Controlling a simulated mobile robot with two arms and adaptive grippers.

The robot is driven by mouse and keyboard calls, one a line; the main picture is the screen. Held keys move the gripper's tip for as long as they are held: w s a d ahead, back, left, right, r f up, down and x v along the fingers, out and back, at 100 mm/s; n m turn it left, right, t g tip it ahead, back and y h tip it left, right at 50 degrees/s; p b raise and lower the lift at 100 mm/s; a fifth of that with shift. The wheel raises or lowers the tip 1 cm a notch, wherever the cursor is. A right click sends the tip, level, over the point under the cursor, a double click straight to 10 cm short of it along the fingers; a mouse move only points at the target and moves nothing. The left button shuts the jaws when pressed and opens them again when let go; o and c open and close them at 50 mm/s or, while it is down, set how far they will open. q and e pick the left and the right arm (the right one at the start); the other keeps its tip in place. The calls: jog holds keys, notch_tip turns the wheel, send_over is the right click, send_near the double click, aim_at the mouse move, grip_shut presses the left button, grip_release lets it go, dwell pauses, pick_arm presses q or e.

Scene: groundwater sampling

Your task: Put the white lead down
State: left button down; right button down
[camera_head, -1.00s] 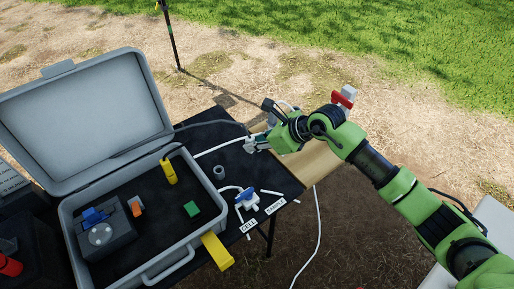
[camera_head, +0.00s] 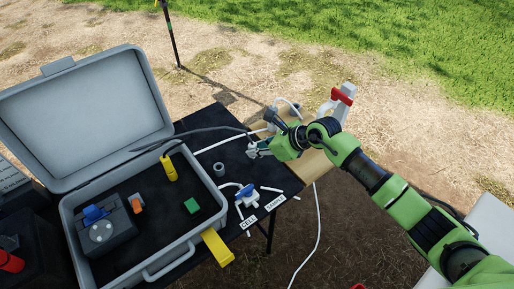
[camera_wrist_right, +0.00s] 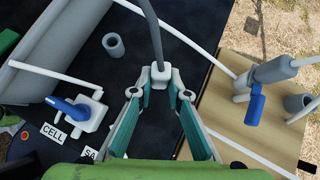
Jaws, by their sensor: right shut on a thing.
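My right gripper (camera_head: 252,151) is over the black table mat (camera_head: 238,160), to the right of the open grey case. In the right wrist view my gripper (camera_wrist_right: 161,94) is shut on a small white plug (camera_wrist_right: 160,73) between its teal-padded fingertips. A dark grey lead (camera_wrist_right: 151,28) runs from the plug away toward the top. In the head view the grey lead (camera_head: 205,131) arches from the case side to the gripper. Whether the plug touches the mat cannot be told. My left gripper is not in view.
A grey ring (camera_wrist_right: 113,45) and a blue-handled white valve (camera_wrist_right: 82,112) stand left of the gripper. A white tube (camera_wrist_right: 205,53) passes close to it. A wooden board (camera_wrist_right: 232,118) with a second blue-handled valve (camera_wrist_right: 256,100) lies right. The grey case (camera_head: 207,183) is at left.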

jog(key=shift+f, duration=0.2)
jog(key=c, duration=1.9)
grip_release()
jog(key=shift+r, duration=0.2)
jog(key=shift+r+p, duration=0.25)
jog(key=shift+p, duration=0.1)
jog(key=shift+r+p, duration=0.4)
jog(key=shift+r, duration=0.1)
jog(key=shift+b+v, duration=1.2)
jog(key=shift+v, duration=4.6)
jog(key=shift+d+f, duration=0.1)
jog(key=shift+f, duration=0.1)
